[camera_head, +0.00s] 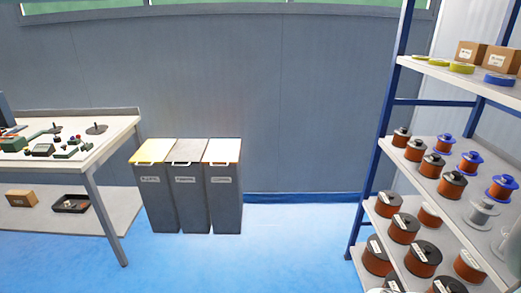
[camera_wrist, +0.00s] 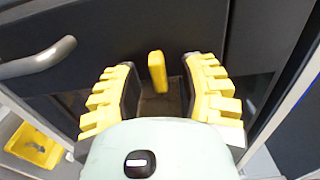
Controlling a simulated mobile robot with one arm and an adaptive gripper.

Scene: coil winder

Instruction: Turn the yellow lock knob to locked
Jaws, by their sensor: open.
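The yellow lock knob (camera_wrist: 157,72) shows in the wrist view as an upright yellow bar on a dark panel. My gripper (camera_wrist: 158,88) is open, with one yellow-ridged finger on each side of the knob. Gaps show between the knob and both dark finger pads, so the fingers do not appear to touch it. The depth between the fingertips and the knob is hard to judge. The knob and my gripper do not show in the head view.
A grey curved handle (camera_wrist: 38,58) sits left of my gripper. A yellow object (camera_wrist: 33,146) is at lower left. In the head view, a workbench (camera_head: 118,128) is left, three bins (camera_head: 190,205) stand by the wall, and a spool shelf (camera_head: 455,88) is right. Blue floor lies between.

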